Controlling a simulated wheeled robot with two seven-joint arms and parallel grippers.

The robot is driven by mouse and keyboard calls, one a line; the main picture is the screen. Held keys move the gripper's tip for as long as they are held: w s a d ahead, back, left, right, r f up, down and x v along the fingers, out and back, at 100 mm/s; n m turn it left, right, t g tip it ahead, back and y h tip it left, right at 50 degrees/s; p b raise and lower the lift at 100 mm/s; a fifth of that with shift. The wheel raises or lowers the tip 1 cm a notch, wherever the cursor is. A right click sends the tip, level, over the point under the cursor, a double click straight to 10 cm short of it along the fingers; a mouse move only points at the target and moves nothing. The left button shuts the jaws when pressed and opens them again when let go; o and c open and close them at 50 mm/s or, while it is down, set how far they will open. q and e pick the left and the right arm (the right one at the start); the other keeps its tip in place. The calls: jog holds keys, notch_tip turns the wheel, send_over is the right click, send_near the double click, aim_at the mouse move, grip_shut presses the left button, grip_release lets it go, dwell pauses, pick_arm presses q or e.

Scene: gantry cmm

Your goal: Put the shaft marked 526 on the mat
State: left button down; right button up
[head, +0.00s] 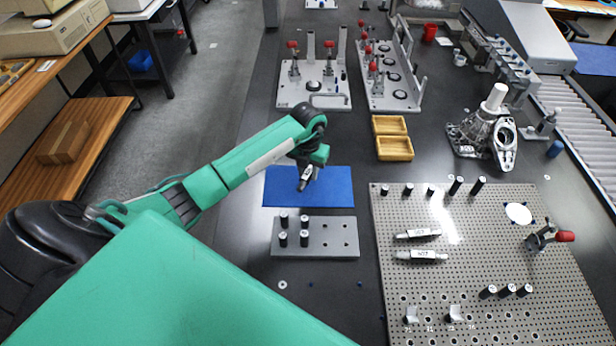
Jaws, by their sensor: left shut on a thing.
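The blue mat (336,187) lies on the dark table, left of the perforated plate. My left gripper (311,170) is over the mat and shut on a short metal shaft (305,180). The shaft is tilted and has a white label, too small to read surely. I cannot tell whether its lower end touches the mat. Two more labelled shafts, an upper one (418,234) and a lower one (422,255), lie on the perforated plate. Their marks are also not clear. My right gripper is not in view.
A grey block with black pins (335,248) stands just in front of the mat. The perforated plate (480,270) with pins and a red-tipped clamp fills the right. Yellow trays (393,148) and fixture plates (340,99) stand behind. The mat's right half is clear.

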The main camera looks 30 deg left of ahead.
aim_at(308, 173)
pick_arm(q)
notch_tip(308, 173, down, 3)
jog(key=shift+f, duration=0.1)
jog(key=shift+f, duration=0.2)
jog(key=c, duration=1.1)
grip_release()
jog(key=shift+r, duration=0.1)
